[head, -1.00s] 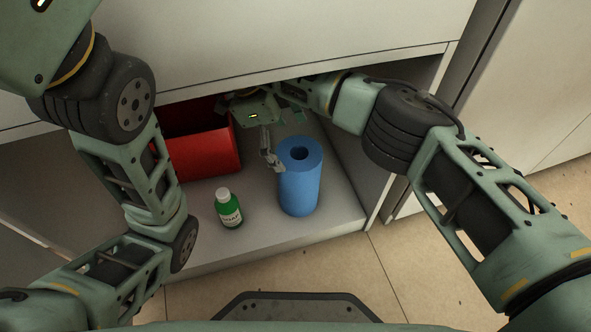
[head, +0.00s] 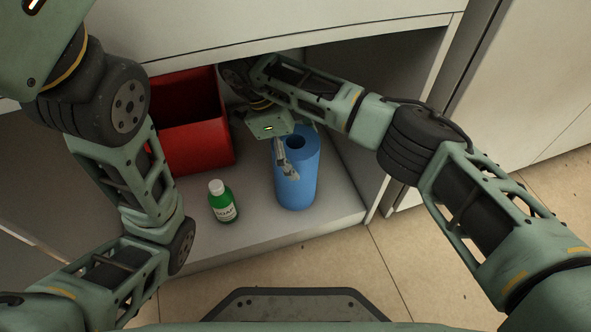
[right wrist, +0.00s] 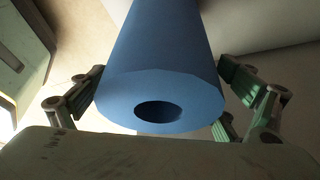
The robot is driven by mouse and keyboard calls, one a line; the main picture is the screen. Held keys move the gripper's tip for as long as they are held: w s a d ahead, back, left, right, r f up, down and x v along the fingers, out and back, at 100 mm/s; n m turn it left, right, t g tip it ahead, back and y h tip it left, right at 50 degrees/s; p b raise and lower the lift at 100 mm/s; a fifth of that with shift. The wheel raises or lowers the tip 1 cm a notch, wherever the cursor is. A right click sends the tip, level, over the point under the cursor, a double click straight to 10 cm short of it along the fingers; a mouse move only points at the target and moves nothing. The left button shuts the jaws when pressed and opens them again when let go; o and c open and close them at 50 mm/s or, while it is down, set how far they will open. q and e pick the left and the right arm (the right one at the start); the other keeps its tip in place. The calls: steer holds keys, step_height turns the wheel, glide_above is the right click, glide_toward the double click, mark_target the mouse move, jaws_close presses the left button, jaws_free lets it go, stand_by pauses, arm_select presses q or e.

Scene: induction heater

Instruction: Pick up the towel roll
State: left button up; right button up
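The towel roll (head: 297,180) is a blue cylinder with a hole in its top, upright on the cabinet's bottom shelf. My right gripper (head: 288,165) reaches in from above and behind it. One finger shows in front of the roll's left side in the head view; the other is hidden. In the right wrist view the roll (right wrist: 160,75) lies between the spread fingers of the gripper (right wrist: 160,85), which are close to its sides. I cannot tell whether they touch it. My left arm shows at the left, but its gripper is out of view.
A red open box (head: 197,135) stands on the shelf behind and left of the roll. A green bottle with a white cap (head: 223,203) stands left of the roll. The cabinet's side wall and upper front bound the opening. Bare shelf lies around the bottle.

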steer(key=c, duration=1.4)
steer(key=shift+r, duration=0.1)
steer(key=shift+c, duration=0.2)
